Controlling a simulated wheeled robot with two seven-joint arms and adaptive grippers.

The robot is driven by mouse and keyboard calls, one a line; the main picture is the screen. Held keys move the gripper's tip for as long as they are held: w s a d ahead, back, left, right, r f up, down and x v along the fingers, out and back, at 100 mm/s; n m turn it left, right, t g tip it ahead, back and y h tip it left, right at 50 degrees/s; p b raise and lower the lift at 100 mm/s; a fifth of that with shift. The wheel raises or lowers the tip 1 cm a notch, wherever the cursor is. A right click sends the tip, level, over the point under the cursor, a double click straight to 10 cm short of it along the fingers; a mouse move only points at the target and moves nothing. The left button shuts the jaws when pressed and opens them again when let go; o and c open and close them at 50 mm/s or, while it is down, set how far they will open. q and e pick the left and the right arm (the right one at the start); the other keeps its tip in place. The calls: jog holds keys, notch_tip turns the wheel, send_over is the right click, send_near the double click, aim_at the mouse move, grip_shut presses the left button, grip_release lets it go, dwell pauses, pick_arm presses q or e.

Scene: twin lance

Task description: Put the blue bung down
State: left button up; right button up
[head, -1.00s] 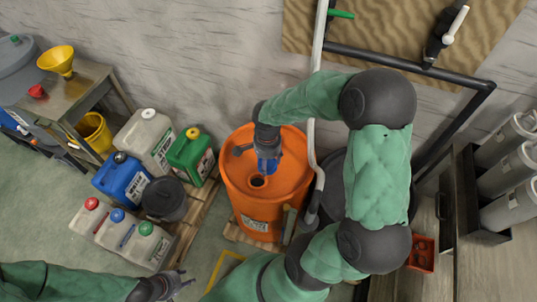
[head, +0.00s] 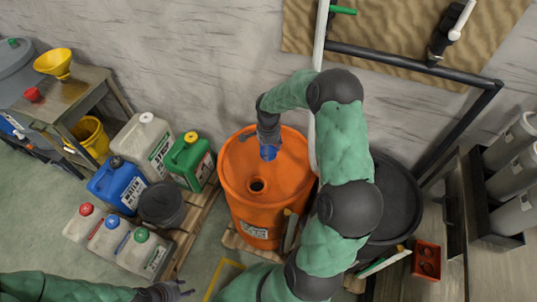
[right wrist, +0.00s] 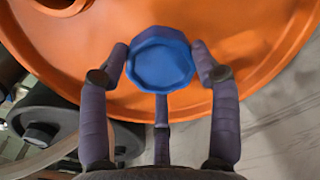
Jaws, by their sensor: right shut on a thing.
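The blue bung (head: 268,152) is held in my right gripper (head: 268,143) above the far part of the orange drum's lid. In the right wrist view the bung (right wrist: 160,60) sits between the fingers of my right gripper (right wrist: 161,75), which are shut on it. I cannot tell whether the bung touches the lid. The orange drum (head: 240,190) has an open round hole (head: 257,186) nearer to me than the bung. My left gripper (head: 178,289) is low at the bottom of the head view, away from the drum; its fingers are too small to read.
A black drum (head: 385,205) stands right of the orange one, partly behind my right arm. Several canisters (head: 120,185) and a dark bucket (head: 162,203) stand to the left. A red crate (head: 427,260) is at right. Pipes (head: 410,65) run along the wall.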

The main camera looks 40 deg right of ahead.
aim_at(269, 151)
jog(key=shift+f+b, duration=0.55)
jog(key=shift+f, duration=0.95)
jog(key=shift+f, duration=0.2)
jog(key=o, duration=1)
jog(key=shift+r, duration=0.15)
jog(key=shift+r, duration=0.25)
notch_tip(269, 151, up, 12)
jog(key=p, duration=0.4)
jog(key=shift+f, duration=0.15)
